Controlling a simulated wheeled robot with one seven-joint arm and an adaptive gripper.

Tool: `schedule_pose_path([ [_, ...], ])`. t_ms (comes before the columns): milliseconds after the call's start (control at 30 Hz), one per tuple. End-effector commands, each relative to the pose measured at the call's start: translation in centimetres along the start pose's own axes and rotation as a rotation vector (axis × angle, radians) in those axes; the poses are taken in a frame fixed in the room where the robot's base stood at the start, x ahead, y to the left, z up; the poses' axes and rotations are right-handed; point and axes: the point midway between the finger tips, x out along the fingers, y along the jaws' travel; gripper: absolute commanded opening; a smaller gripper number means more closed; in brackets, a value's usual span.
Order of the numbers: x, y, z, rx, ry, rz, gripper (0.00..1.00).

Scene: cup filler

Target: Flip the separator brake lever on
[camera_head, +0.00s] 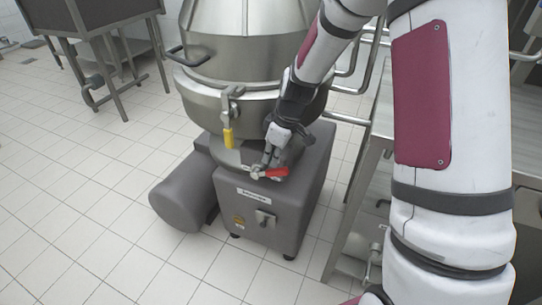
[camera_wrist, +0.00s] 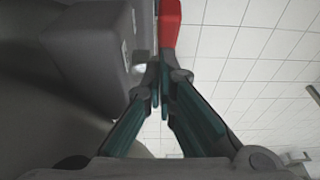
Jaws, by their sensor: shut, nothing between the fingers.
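The separator (camera_head: 250,60) is a steel bowl on a grey base (camera_head: 285,200). A lever with a red handle (camera_head: 277,172) sticks out at the front of the bowl's lower edge, above the base. My gripper (camera_head: 266,165) is shut and empty, right by this lever in the head view. In the wrist view, my gripper (camera_wrist: 160,85) has its fingertips together just below the red handle (camera_wrist: 169,22). I cannot tell whether the fingertips touch the lever. My fingers partly hide the lever's pivot end.
A yellow-handled clamp (camera_head: 228,137) hangs on the bowl to the left of my gripper. A grey motor housing (camera_head: 183,195) lies at the base's left, and a switch (camera_head: 265,217) is on its front. A metal table (camera_head: 365,160) stands at the right.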

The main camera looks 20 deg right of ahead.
Motion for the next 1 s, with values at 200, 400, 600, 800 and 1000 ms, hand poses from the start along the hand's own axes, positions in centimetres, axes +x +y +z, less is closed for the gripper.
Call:
schedule_pose_path([
  [200, 0.1, 0.0, 0.2, 0.000, 0.000, 0.000, 0.00],
  [400, 0.2, 0.0, 0.6, 0.000, 0.000, 0.000, 0.00],
  [600, 0.3, 0.0, 0.9, 0.000, -0.001, 0.000, 0.00],
  [800, 0.6, 0.1, 1.5, 0.002, -0.001, 0.000, 0.00],
  [1000, 1.3, 0.0, 2.8, 0.002, -0.002, -0.002, 0.00],
])
